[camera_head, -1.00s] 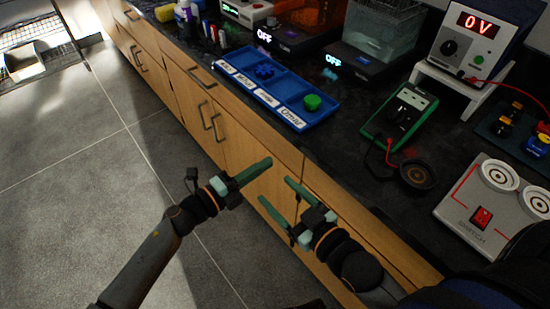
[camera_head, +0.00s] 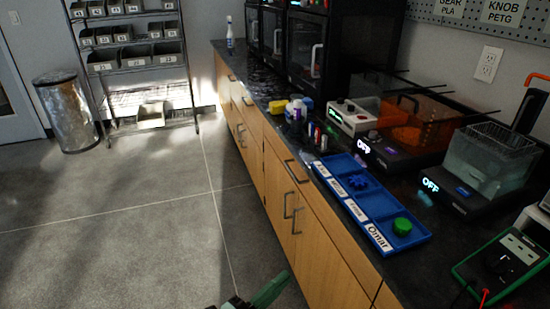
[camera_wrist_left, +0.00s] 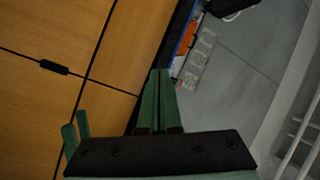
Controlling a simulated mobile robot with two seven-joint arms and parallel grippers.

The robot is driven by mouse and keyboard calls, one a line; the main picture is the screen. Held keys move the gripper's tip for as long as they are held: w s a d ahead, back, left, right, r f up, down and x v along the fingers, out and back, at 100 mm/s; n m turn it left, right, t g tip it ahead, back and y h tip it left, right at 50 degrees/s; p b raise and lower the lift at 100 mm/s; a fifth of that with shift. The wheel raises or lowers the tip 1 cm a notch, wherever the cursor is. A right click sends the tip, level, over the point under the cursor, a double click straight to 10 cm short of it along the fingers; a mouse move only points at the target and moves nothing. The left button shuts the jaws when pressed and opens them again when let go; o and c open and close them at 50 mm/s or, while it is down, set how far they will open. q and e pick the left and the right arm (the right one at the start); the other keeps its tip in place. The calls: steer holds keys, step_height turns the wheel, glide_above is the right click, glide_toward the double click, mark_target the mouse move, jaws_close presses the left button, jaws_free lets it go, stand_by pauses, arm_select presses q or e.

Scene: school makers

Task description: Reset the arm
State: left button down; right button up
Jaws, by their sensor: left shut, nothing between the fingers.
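My left gripper (camera_head: 262,294) shows at the bottom edge of the head view, in front of the wooden cabinet doors and clear of the counter. Its green fingers are together with nothing between them. In the left wrist view the same fingers (camera_wrist_left: 158,100) are closed, with cabinet fronts behind them. Green fingertips of what looks like my right gripper (camera_wrist_left: 76,132) show at the left of that view, with a gap between them. The right gripper is outside the head view.
A blue labelled tray (camera_head: 385,212) on the dark counter holds a blue gear and a green knob (camera_head: 402,226). Behind it stand a white device (camera_head: 352,118), an orange-lidded box (camera_head: 415,130) and a clear tank (camera_head: 488,160). A green multimeter (camera_head: 500,265) lies nearer. A bin (camera_head: 66,112) and shelf stand far left; the floor is open.

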arm_select(q)
steer(key=s+a+f+n+y, duration=0.4)
steer(key=s+a+n+y, duration=0.1)
steer(key=a+n, duration=0.3)
steer(key=s+a+f+n+y, duration=0.3)
steer(key=s+a+n+y, duration=0.15)
steer(key=a+n, duration=0.35)
steer(key=s+a+r+n+g+y+p, duration=0.2)
steer(key=s+r+g+p, duration=0.2)
steer(key=p, duration=1.6)
step_height(320, 180, up, 4)
steer(key=shift+s+r+n+p, duration=0.1)
steer(key=shift+s+n+p, duration=0.25)
steer(key=shift+s, duration=0.8)
arm_select(e)
steer(key=s+d+r+m+g+h, duration=0.1)
steer(key=s+d+r+g, duration=0.1)
steer(key=s+r, duration=0.4)
step_height(320, 180, up, 2)
steer(key=shift+r+g, duration=0.25)
steer(key=shift+g, duration=0.25)
